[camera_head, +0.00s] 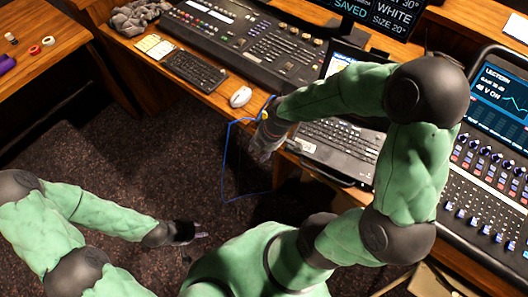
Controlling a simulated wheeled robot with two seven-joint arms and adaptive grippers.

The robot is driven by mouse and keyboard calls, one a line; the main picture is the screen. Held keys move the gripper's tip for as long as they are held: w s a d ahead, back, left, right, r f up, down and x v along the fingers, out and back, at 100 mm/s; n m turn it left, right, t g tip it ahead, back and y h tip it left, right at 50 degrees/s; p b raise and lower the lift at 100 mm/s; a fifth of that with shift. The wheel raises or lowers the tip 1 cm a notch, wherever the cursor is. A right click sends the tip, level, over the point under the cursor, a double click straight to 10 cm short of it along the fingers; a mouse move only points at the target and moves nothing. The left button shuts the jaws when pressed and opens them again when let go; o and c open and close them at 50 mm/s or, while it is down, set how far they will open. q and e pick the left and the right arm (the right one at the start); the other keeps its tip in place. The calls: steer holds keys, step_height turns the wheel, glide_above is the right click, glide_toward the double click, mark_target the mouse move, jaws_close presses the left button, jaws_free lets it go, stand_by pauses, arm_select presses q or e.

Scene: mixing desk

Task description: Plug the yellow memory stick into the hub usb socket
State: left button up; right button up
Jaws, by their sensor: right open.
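My right arm reaches over the open laptop (335,142). Its right gripper (260,150) is open and hangs at the desk's front edge, left of the laptop. A small yellow patch (264,115) shows beside this gripper; I cannot tell whether it is the memory stick. A thin blue cable (224,160) loops down from the desk near the gripper. The hub and its usb socket cannot be made out; my right arm and gripper cover part of that area. My left gripper (198,235) is low over the carpet, away from the desk; its finger opening is unclear.
A white mouse (241,97) and a black keyboard (194,70) lie left of the laptop. A mixing console (245,38) stands behind them. Another console (490,190) is at the right. A side table (35,50) with tape rolls stands at the upper left.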

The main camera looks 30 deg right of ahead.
steer(key=s+n, duration=0.1)
steer(key=n, duration=0.1)
steer(key=r+n+g, duration=0.1)
steer(key=n, duration=0.2)
steer(key=s+n+g, duration=0.1)
steer(key=n, duration=0.1)
steer(key=shift+s+a+r+n+y, duration=0.25)
steer(key=shift+s+r+n+y, duration=0.05)
steer(key=shift+r+y, duration=0.1)
